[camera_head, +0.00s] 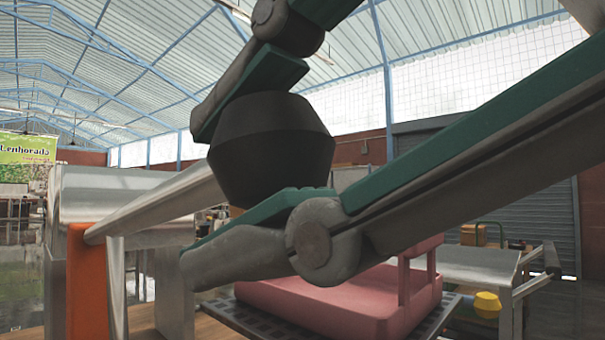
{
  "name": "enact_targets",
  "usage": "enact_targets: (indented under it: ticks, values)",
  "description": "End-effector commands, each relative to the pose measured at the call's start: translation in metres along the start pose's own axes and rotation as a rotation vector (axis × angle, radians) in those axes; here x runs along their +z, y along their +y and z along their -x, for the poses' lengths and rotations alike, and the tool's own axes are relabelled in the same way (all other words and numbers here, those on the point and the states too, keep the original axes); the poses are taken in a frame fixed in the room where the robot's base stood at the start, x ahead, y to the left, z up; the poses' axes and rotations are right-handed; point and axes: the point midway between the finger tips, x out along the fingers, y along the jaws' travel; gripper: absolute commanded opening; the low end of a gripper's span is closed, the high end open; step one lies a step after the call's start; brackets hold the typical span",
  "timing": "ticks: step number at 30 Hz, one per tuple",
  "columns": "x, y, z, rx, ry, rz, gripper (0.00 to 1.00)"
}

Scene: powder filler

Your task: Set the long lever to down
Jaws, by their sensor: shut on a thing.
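The long lever (160,205) is a tapered grey metal bar. It slopes up to the right from an orange upright part (87,285) on the left to a large black faceted knob (270,145). My gripper (225,175) is shut on this knob, with one green-padded finger above it and the other below it. The lower finger hides the underside of the knob, and the knob hides the bar's far end.
A grey metal housing (125,190) stands behind the orange part. A metal frame with a yellow knob (487,301) stands at right. Open air surrounds the upper finger.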

Motion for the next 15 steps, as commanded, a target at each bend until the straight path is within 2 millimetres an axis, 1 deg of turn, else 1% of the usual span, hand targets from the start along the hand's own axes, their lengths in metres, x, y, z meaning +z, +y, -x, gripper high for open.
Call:
enact_targets:
  ticks: [1,6,15]
  values:
    - [-0.001,-0.009,-0.003,-0.004,0.003,0.000,0.00]
    - [-0.002,-0.021,-0.006,-0.005,0.003,-0.001,0.00]
    - [-0.002,-0.033,-0.009,-0.006,0.002,-0.001,0.00]
